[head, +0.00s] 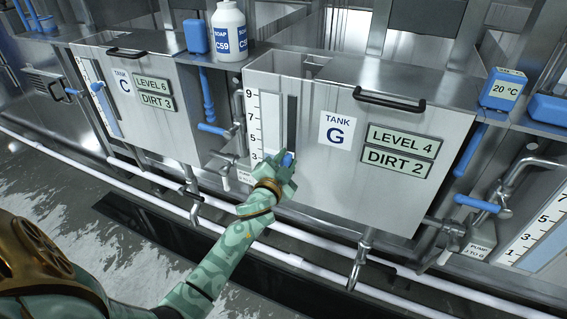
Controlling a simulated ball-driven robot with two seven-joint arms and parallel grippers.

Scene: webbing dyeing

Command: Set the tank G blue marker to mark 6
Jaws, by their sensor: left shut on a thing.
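Tank G (337,128) is a steel tank in the middle of the head view, with its letter on a white label. Its white scale (254,120) shows 9, 7, 5 and 3 from top to bottom, beside a dark vertical slot (292,115). The blue marker (288,158) is at the slot's low end, around the height of mark 3 or 4; the exact mark is hard to read. My left gripper (284,163) is shut on the marker and hides part of it. My right gripper is not in view.
Plates on tank G read LEVEL 4 (404,140) and DIRT 2 (397,162). A black handle (389,100) sticks out above them. Tank C (123,83) stands to the left. Blue-handled valves (478,203) and white pipes (330,275) run below and beside the tanks.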

